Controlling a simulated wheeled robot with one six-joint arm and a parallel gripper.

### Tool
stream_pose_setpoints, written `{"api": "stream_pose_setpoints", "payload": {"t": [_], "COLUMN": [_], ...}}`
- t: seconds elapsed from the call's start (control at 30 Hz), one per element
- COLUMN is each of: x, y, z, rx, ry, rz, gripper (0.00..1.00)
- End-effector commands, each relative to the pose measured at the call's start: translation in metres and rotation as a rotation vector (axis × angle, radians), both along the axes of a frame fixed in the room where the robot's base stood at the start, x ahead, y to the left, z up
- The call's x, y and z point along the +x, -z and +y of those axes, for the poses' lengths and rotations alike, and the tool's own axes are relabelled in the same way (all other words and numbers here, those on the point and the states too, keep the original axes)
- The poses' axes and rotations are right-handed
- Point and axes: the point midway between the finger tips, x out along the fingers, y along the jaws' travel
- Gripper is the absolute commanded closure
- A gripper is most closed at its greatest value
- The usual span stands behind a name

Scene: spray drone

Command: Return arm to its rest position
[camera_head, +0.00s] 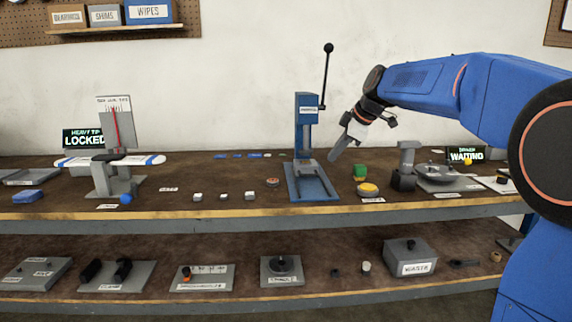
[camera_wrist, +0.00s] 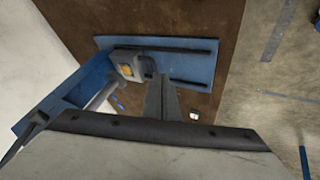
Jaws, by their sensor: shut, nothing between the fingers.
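My blue arm reaches in from the right in the head view. My gripper (camera_head: 335,154) points down and to the left, just right of the blue press (camera_head: 307,108) and above the bench. Its fingers are shut with nothing between them. In the wrist view the gripper (camera_wrist: 169,84) shows as a narrow grey shape over the blue press base (camera_wrist: 190,45). I cannot tell from the pictures whether it touches the press.
The press lever (camera_head: 325,75) stands tall beside my gripper. A balance fixture (camera_head: 112,160) stands at left. Open air lies above the bench (camera_head: 230,172).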

Motion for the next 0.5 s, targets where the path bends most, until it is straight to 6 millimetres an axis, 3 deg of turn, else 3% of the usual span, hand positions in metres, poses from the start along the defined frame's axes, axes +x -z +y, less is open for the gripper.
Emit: {"api": "stream_pose_setpoints", "payload": {"t": [0.1, 0.5], "x": [-0.046, -0.193], "y": [0.006, 0.053], "z": [-0.006, -0.029], "rx": [0.021, 0.096], "ry": [0.105, 0.489], "rz": [0.047, 0.184], "gripper": [1.00, 1.00]}}
